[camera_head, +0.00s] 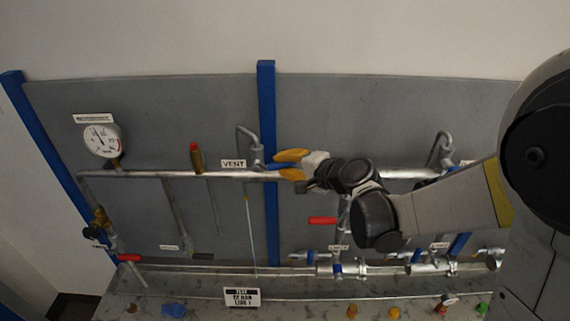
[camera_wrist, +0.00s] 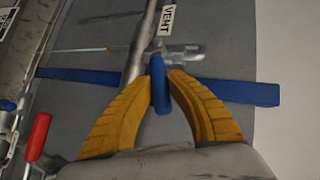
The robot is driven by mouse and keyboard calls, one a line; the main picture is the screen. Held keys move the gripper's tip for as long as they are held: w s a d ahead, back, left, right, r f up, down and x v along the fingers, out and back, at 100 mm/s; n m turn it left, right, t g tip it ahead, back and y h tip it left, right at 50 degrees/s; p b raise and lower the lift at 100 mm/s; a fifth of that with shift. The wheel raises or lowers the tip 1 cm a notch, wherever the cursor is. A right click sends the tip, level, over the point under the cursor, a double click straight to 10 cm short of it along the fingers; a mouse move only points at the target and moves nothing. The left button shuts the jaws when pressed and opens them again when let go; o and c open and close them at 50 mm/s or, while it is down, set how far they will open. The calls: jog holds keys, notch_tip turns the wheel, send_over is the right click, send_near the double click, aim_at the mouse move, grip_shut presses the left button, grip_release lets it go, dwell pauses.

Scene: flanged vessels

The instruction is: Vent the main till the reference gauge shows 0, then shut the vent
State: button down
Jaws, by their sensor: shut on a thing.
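The round white reference gauge (camera_head: 102,140) is at the upper left of the panel in the head view. Its dark needle tilts to the upper left; the scale is too small to read. The VENT label (camera_head: 233,163) is beside a small valve on the main pipe; it also shows in the wrist view (camera_wrist: 167,20). The vent valve's blue handle (camera_wrist: 160,88) points toward my palm in the wrist view. My gripper (camera_head: 278,163), with yellow fingers, is shut on this handle, with a finger on each side (camera_wrist: 162,78).
The main pipe (camera_head: 220,174) runs across the grey panel. A blue post (camera_head: 266,110) stands right behind the vent. A red handle (camera_head: 322,220) sticks out below my wrist; a brass fitting (camera_head: 196,158) rises to the left. Lower pipes and valves line the bench.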

aim_at(272, 164)
jog(key=shift+a+r+n+g+h+p, duration=0.2)
jog(key=shift+a+r+n+h+p, duration=0.15)
jog(key=shift+r+h, duration=0.2)
jog(key=shift+a+r+n+g+h+p, duration=0.2)
jog(key=shift+r+n+h+p, duration=0.25)
jog(key=shift+r, duration=0.1)
jog(key=a+h, duration=0.1)
jog(key=r+n+h, duration=0.1)
jog(key=shift+a+r+n+g+h+p, duration=0.3)
jog(key=shift+a+h+p, duration=0.05)
jog(key=shift+a+h, duration=0.05)
jog(key=shift+w+a+r+n+h+b, duration=0.1)
jog(key=shift+a+r+n+h+b, duration=0.1)
jog(key=shift+a+n+h+b, duration=0.5)
jog(key=shift+s+a+r+n+h+b, duration=0.1)
jog(key=shift+a+r+n+h+b, duration=0.15)
jog(key=shift+a+h, duration=0.8)
jog(key=shift+w+a+r+n+h+b, duration=0.15)
jog(key=shift+a+n+h+b, duration=0.35)
jog(key=shift+h, duration=0.75)
jog(key=c, duration=1.3)
grip_release()
jog(key=shift+a, duration=0.15)
jog(key=shift+r, duration=0.1)
jog(key=v, duration=1.2)
jog(key=shift+w+r, duration=0.1)
jog(key=shift+w, duration=0.05)
